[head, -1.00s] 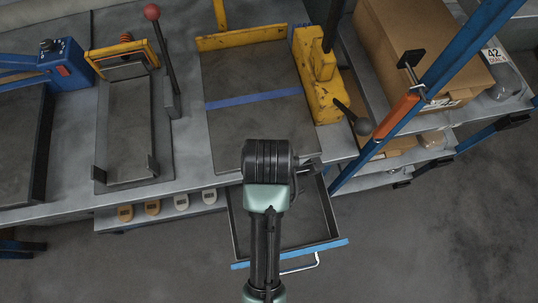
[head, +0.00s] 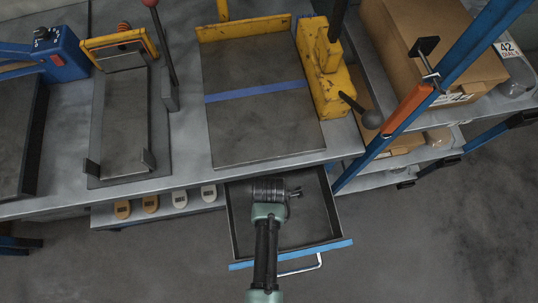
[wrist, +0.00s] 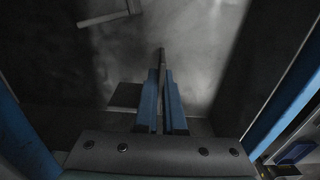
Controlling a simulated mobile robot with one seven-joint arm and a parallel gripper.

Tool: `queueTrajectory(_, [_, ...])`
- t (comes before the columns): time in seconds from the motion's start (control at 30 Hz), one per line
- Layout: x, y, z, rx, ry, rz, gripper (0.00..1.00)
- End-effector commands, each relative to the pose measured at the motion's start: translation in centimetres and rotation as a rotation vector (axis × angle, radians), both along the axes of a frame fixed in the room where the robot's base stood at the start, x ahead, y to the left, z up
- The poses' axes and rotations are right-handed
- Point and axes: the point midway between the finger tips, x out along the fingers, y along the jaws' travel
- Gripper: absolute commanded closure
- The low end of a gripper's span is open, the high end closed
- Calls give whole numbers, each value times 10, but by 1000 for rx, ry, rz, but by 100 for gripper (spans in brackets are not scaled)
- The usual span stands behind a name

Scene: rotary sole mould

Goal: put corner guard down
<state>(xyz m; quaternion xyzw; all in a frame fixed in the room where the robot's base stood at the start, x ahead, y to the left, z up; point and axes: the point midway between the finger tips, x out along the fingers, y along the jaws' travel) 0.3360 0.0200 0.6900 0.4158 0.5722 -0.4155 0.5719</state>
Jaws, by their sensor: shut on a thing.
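My gripper (head: 293,193) is over the open drawer (head: 235,222) in the head view, seen from above. In the wrist view, its two blue fingers (wrist: 161,102) are shut on a thin dark piece, the corner guard (wrist: 162,60), seen nearly edge-on and sticking out past the fingertips. A dark flat patch shows beside the left finger; I cannot tell if it is part of the guard. In the head view, the guard is too small to make out clearly. I cannot tell whether it touches the drawer floor.
The bench holds a dark plate with a blue stripe (head: 254,92), a yellow clamp (head: 322,75) with a ball lever, and a framed mould (head: 125,115). A blue post (head: 400,112) and cardboard box (head: 440,50) stand right. A pale bent bar (wrist: 105,18) shows in the wrist view.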

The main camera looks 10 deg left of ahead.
Motion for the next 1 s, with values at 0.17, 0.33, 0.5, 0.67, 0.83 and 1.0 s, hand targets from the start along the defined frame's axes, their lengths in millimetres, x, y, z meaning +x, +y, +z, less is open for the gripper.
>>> queueTrajectory(0.17, [1,0,-23,0,0,0,100])
queueTrajectory(0.33, [1,0,-24,0,-1,0,100])
queueTrajectory(0.5, [0,0,-26,0,0,0,100])
queueTrajectory(0.67, [0,0,-27,0,-1,0,77])
queueTrajectory(0.83, [0,0,-27,0,0,0,64])
queueTrajectory(1.0, [0,0,-27,0,0,0,64])
